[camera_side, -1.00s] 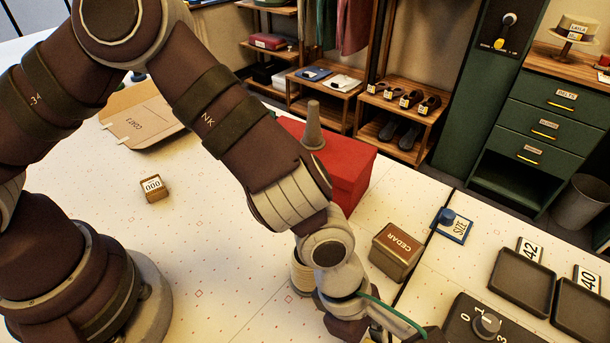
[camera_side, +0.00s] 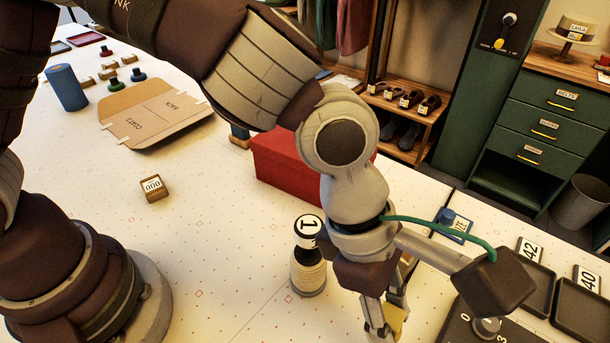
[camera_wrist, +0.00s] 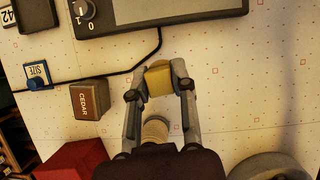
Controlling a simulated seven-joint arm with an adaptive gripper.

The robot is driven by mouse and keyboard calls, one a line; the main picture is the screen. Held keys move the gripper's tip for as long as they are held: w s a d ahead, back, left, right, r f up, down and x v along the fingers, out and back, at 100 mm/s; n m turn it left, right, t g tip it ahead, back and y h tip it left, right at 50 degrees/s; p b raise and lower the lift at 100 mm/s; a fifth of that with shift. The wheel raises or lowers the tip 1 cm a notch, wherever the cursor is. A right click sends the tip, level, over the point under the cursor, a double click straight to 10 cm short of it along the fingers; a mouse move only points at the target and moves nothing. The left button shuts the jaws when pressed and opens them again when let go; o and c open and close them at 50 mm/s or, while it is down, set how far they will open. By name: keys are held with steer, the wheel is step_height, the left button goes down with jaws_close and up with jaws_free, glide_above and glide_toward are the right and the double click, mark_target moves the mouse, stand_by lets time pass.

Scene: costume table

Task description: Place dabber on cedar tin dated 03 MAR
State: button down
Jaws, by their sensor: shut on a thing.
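My gripper (camera_side: 385,322) is shut on a yellow block-like thing (camera_wrist: 159,80), seen between the fingertips in the wrist view; it also shows in the side view (camera_side: 397,318). I cannot tell from its shape whether it is the dabber. The brown, square tin marked CEDAR (camera_wrist: 90,98) stands left of my fingers in the wrist view, apart from them. My arm hides it in the side view. No date is readable on it.
A red box (camera_side: 285,170) stands behind the gripper. A cord-wrapped post marked 1 (camera_side: 308,270) stands close to its left. A blue SIZE piece (camera_wrist: 37,76) lies beyond the tin. A dark dial panel (camera_wrist: 170,12) and trays (camera_side: 522,281) lie at right in the side view.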

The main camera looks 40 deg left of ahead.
steer(key=w+a+r+n+t+y, duration=0.1)
steer(key=w+a+r+n, duration=0.2)
steer(key=w, duration=0.4)
steer(key=w+a+r+n+t, duration=0.1)
steer(key=w+r+n+t, duration=0.15)
steer(key=w+n, duration=0.35)
steer(key=shift+m+g, duration=0.35)
steer(key=shift+m, duration=0.25)
steer(key=f, duration=0.9)
steer(key=shift+w, duration=0.35)
steer(key=shift+f, duration=0.15)
steer(key=c, duration=0.9)
jaws_free()
steer(key=shift+c, duration=0.2)
